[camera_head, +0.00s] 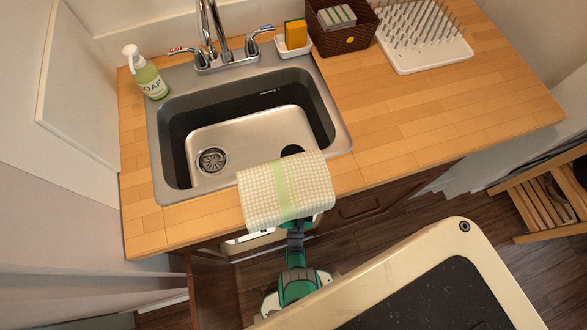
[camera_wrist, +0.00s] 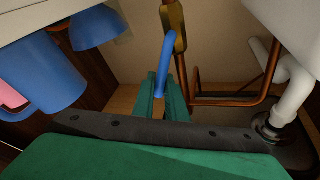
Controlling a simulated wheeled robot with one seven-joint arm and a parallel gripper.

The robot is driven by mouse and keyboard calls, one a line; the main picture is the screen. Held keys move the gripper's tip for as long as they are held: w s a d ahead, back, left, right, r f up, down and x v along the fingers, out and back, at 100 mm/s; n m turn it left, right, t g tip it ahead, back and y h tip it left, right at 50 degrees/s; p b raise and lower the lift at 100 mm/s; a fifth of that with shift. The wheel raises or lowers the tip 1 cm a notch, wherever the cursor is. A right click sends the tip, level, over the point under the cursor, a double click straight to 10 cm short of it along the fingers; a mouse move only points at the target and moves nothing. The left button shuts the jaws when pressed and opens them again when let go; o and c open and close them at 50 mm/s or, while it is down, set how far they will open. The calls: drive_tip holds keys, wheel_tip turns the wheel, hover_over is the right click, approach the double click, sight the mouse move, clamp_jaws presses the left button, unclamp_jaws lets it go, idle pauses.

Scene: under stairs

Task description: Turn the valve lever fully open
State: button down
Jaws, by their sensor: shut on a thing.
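In the wrist view, a blue valve lever (camera_wrist: 166,62) stands upright beside a brass valve body (camera_wrist: 174,27) on a copper pipe. My gripper (camera_wrist: 162,93) has its green fingers on either side of the lever's lower end and is shut on it. The lever's upper end curves toward the brass body. In the head view, my green arm goes under the counter edge below the towel; the gripper, lever and valve are hidden there.
In the wrist view, copper pipes (camera_wrist: 235,100) run right of the valve and a white drain pipe (camera_wrist: 292,92) stands farther right. A blue container (camera_wrist: 45,75) is close on the left. Above, a towel (camera_head: 262,190) hangs over the sink's (camera_head: 340,130) front edge.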

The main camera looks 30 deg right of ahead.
idle(0.5)
drive_tip(key=c, duration=1.8)
unclamp_jaws()
drive_tip(key=shift+o, duration=0.2)
drive_tip(key=shift+a, duration=0.1)
drive_tip(key=shift+a, duration=0.1)
